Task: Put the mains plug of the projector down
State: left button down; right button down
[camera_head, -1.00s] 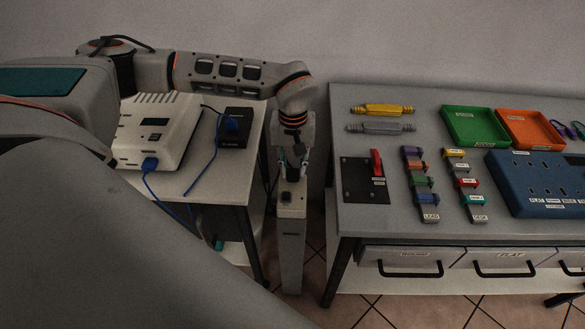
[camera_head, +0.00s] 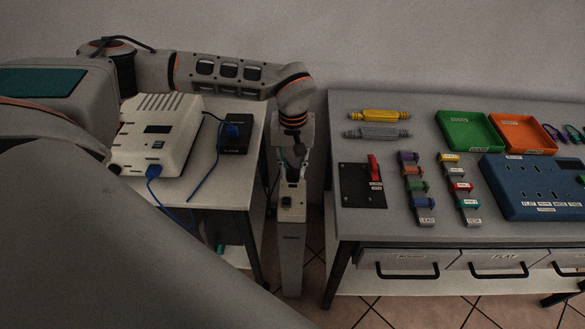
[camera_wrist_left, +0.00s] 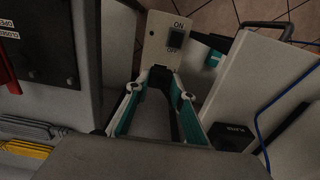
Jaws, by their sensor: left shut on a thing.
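My left gripper (camera_head: 291,166) points down at the top of a slim pale post (camera_head: 291,250) standing between the two tables. In the left wrist view the gripper's teal-padded fingers (camera_wrist_left: 159,88) are shut on a small dark thing (camera_wrist_left: 158,78), apparently the mains plug, mostly hidden between them. It is right by the post's top (camera_wrist_left: 155,48), beside a switch (camera_wrist_left: 176,40) marked ON and OFF. I cannot tell whether the plug touches the post or sits in it. A white vented box (camera_head: 158,135), apparently the projector, stands on the left table. My right gripper is not in view.
A black box (camera_head: 236,147) with a blue plug stands on the left table; blue cable hangs near its front. The right table (camera_head: 350,225) carries a red-lever panel (camera_head: 358,190), coloured clips, trays (camera_head: 470,132) and a blue socket block (camera_head: 530,205). A gap separates the tables.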

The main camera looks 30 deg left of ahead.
pick_arm(q)
jog(key=c, duration=2.6)
grip_release()
grip_shut()
jog(key=s+a+r+n+p, duration=0.35)
jog(key=s+a+r, duration=0.45)
jog(key=a+r, duration=0.4)
notch_tip(320, 180, up, 9)
jog(key=p, duration=0.2)
send_over(208, 182)
jog(key=shift+n, duration=0.45)
jog(key=shift+f+b, duration=0.75)
jog(key=shift+f, duration=9)
jog(key=shift+f, duration=0.1)
